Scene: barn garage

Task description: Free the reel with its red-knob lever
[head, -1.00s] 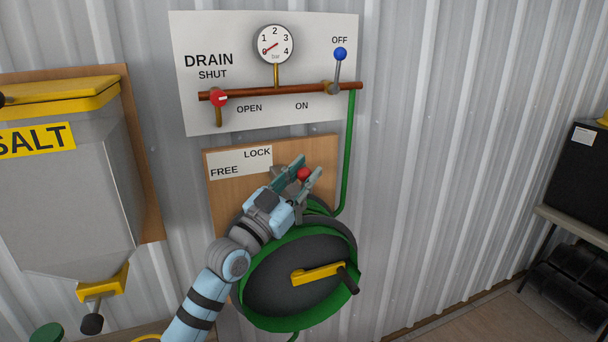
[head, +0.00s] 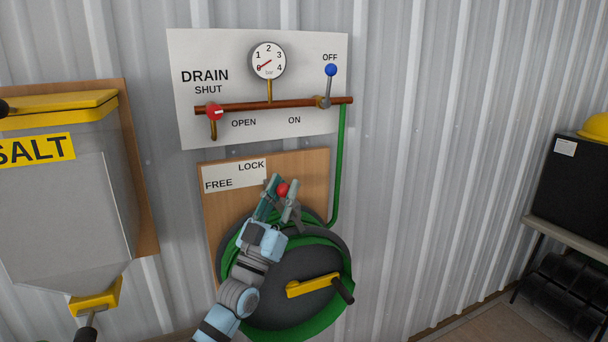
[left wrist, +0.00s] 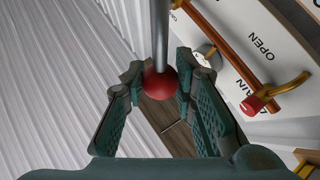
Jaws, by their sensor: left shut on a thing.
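The lever's red knob (head: 282,189) shows between the fingertips of my left gripper (head: 279,195), in front of the wooden board (head: 313,185) with the LOCK and FREE label (head: 234,176). My left gripper is shut on the knob. In the left wrist view the red knob (left wrist: 160,84) sits between the two fingers, with its grey rod (left wrist: 160,35) running up. The green and dark reel (head: 290,265) with a yellow crank (head: 314,286) is below, partly hidden by my left arm. My right gripper is not in view.
Above is a DRAIN panel (head: 205,125) with a gauge (head: 268,61), a red-handled valve (head: 214,112) and a blue-knobbed lever (head: 331,70). A green hose (head: 341,165) runs down on the right. A salt bin (head: 65,210) is at left. The wall to the right is clear.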

